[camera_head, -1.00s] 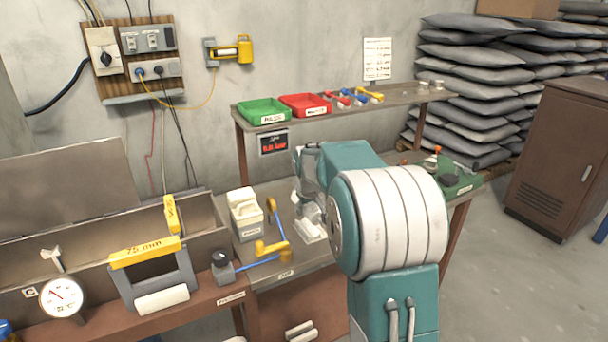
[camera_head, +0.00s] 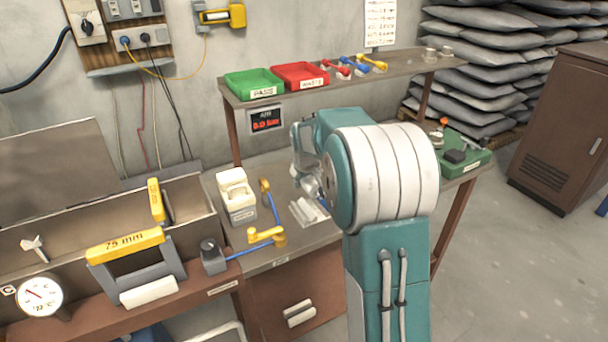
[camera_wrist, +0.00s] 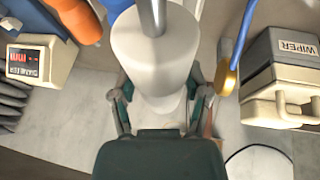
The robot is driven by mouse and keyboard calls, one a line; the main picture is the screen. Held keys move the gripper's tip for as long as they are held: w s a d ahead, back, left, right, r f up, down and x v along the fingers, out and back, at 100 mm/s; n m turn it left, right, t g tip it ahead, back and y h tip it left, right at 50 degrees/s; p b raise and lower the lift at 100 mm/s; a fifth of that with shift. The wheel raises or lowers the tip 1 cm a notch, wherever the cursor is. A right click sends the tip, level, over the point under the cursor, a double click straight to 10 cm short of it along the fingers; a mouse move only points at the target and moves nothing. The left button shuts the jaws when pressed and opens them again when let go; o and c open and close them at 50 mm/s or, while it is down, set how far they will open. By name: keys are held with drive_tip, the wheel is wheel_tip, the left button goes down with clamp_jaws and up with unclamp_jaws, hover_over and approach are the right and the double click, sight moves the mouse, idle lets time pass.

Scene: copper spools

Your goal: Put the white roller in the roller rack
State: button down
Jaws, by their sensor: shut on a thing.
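In the wrist view a white roller (camera_wrist: 155,52) with a metal shaft stands between the two fingers of my gripper (camera_wrist: 160,108), which is shut on it. In the head view my arm hides most of the gripper and the roller. A pale, grooved piece (camera_head: 308,211) lies on the bench just below the gripper; it may be the roller rack, but I cannot tell for sure. Another white cylinder (camera_head: 148,291) sits at the front of the 75 mm gauge frame (camera_head: 125,246).
A white-topped wiper box (camera_head: 238,201) and blue-and-yellow handles (camera_head: 265,236) stand left of the grooved piece. The wiper box also shows in the wrist view (camera_wrist: 280,72). Green (camera_head: 253,84) and red (camera_head: 299,76) trays sit on the shelf behind. A dial gauge (camera_head: 40,295) is at far left.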

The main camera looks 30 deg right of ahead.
sight(303, 208)
drive_tip(key=shift+f, duration=0.25)
drive_tip(key=shift+a+f, duration=0.7)
drive_tip(key=shift+f, duration=0.25)
drive_tip(key=shift+d+f, duration=0.2)
drive_tip(key=shift+f, duration=0.35)
drive_tip(key=shift+d+f, duration=0.2)
drive_tip(key=shift+f, duration=0.35)
drive_tip(key=shift+a+f, duration=0.25)
drive_tip(key=shift+f, duration=0.9)
drive_tip(key=shift+d+f, duration=0.15)
drive_tip(key=shift+f, duration=0.6)
unclamp_jaws()
